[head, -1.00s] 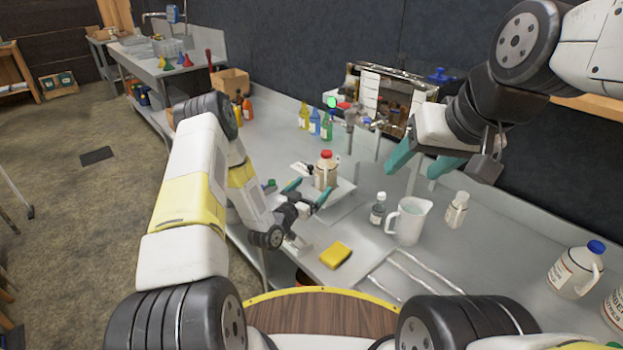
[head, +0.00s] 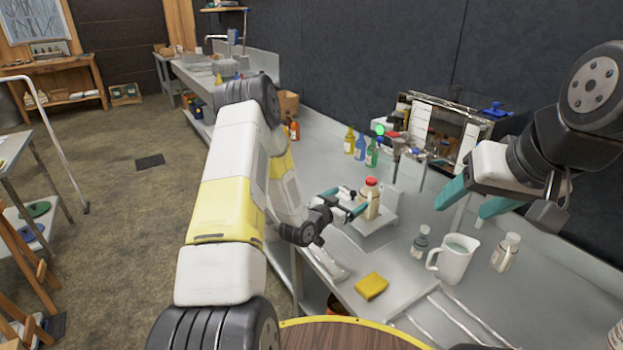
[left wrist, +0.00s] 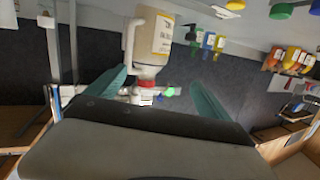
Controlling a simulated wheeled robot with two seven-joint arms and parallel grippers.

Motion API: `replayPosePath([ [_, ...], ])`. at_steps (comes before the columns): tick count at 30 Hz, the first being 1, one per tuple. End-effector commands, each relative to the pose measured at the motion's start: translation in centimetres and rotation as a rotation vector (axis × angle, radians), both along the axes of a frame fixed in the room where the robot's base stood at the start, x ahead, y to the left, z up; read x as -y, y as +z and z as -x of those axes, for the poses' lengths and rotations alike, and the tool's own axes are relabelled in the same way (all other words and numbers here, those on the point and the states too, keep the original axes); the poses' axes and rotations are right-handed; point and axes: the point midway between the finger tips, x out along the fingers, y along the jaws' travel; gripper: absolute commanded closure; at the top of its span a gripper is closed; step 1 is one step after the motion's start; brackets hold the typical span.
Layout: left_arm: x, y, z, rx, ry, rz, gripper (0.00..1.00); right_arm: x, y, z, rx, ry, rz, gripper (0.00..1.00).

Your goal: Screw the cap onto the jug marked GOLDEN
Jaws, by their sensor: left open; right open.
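A jug of tan content with a red cap (head: 371,181) on its neck stands upright on a raised pale platform (head: 384,218). The jug body (head: 369,206) also shows upside down in the left wrist view (left wrist: 152,48), its label too small to read for certain. My left gripper (head: 343,203) is open beside this jug; in its wrist view the fingers lie either side of the red cap (left wrist: 147,83). Whether they touch it I cannot tell. My right gripper (head: 464,208) is open and empty above the counter, to the right of the jug.
A small dark bottle (head: 420,242), a white pitcher (head: 454,258) and a pale jug (head: 505,252) stand right of the platform. A yellow sponge (head: 371,286) lies in front. Coloured bottles (head: 360,147) and a metal-fronted unit (head: 440,132) are behind.

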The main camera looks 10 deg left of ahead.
Motion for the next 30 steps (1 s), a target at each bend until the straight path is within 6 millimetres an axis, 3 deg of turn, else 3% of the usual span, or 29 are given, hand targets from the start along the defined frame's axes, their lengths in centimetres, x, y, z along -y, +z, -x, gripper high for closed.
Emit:
replayPosePath([
  [1, -0.4, 1.7, -0.5, -0.011, 0.005, -0.026, 0.08, 0.0, 0.0, 0.0, 0.0, 0.0, 0.0, 0.41],
  [6, -1.8, 5.9, -0.9, -0.094, 0.036, -0.105, 0.08, 0.0, 0.0, 0.0, 0.0, 0.0, 0.0, 0.41],
  [14, -4.3, 12.7, 0.9, -0.227, 0.114, -0.188, 0.08, 0.0, 0.0, 0.0, 0.0, 0.0, 0.0, 0.41],
  [23, -6.9, 19.9, 6.7, -0.388, 0.215, -0.218, 0.08, 0.0, 0.0, 0.0, 0.0, 0.0, 0.0, 0.41],
  [30, -8.3, 24.3, 13.7, -0.522, 0.284, -0.194, 0.08, 0.0, 0.0, 0.0, 0.0, 0.0, 0.0, 0.41],
])
